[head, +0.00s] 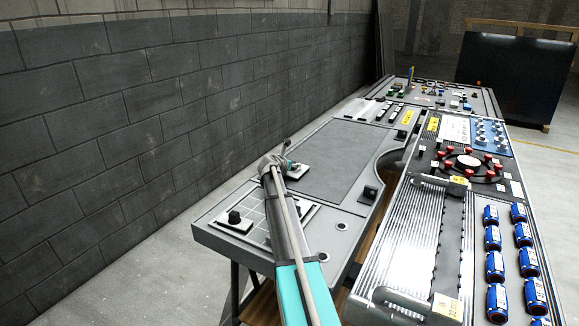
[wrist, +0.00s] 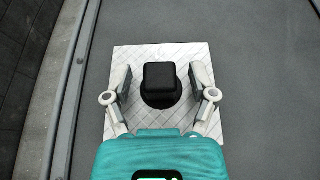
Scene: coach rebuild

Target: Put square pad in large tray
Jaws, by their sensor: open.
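A whitish square pad (wrist: 135,112) with a quilted pattern and a black square-topped knob (wrist: 160,83) shows in the wrist view. It lies flat on a dark grey surface. My gripper (wrist: 160,90) is open, one finger on each side of the knob, with gaps between. The pad also shows partly in the head view (head: 300,172), beside my gripper (head: 283,165), which hides some of it. The large grey recessed panel (head: 345,160) on the light grey table may be the large tray; the pad is at its left side.
A white gridded plate (head: 285,212) with a black-knobbed piece (head: 235,217) is at the table's near left corner. A small black block (head: 370,191) stands to the right. A ribbed metal bench (head: 400,240) with several blue cans (head: 497,298) is further right. A block wall (head: 150,110) runs along the left.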

